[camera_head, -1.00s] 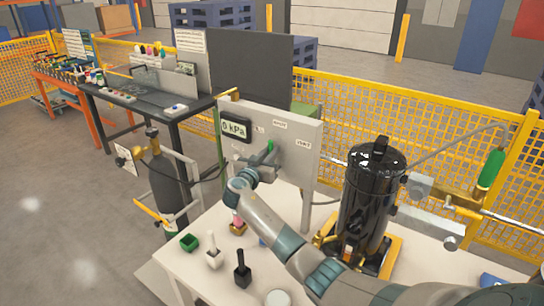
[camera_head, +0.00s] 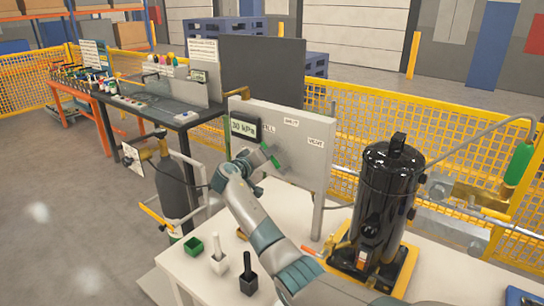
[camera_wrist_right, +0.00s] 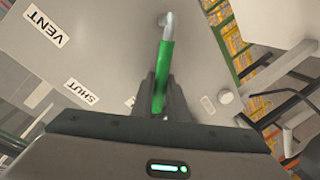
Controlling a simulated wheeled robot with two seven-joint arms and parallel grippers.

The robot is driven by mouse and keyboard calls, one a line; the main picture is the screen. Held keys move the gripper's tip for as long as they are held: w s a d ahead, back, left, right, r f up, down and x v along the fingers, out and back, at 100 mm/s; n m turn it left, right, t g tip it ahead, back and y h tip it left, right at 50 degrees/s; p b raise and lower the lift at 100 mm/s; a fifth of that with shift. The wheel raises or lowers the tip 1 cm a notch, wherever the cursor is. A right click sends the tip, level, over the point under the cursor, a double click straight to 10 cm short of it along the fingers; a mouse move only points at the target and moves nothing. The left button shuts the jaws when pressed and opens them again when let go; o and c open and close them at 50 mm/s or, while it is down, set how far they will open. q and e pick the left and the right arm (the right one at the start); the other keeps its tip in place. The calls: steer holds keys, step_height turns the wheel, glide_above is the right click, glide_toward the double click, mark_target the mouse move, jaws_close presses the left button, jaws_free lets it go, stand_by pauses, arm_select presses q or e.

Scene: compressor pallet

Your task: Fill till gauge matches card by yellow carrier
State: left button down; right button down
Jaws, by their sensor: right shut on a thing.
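The grey-white panel (camera_head: 312,120) stands upright on the white table. Its gauge display (camera_head: 244,129) reads 30 kPa. VENT (camera_head: 316,144) and SHUT labels show beside it; a third label is partly hidden. My right gripper (camera_head: 266,157) is at the panel front. In the right wrist view its fingers (camera_wrist_right: 160,97) are shut on a green lever handle (camera_wrist_right: 164,65). A dark gas cylinder (camera_head: 174,188) stands in a cart with yellow parts; a white card (camera_head: 132,160) hangs by it, its writing too small to read. My left gripper is not in view.
A black tank (camera_head: 384,205) stands in a yellow base (camera_head: 402,272) at right, with a hose running off it. Small green (camera_head: 194,246), white (camera_head: 218,262) and black (camera_head: 248,278) items stand at the table's front left. Yellow mesh fencing (camera_head: 455,150) runs behind.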

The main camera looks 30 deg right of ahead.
steer(key=shift+w+a+f+n, duration=0.1)
steer(key=shift+w+f+n, duration=0.1)
steer(key=shift+f+n, duration=0.1)
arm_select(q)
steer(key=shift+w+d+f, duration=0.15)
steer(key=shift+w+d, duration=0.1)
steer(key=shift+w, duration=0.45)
arm_select(e)
steer(key=c, duration=1.7)
jaws_free()
steer(key=shift+c, duration=0.2)
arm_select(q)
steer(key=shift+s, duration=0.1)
arm_select(e)
steer(key=shift+a, duration=0.1)
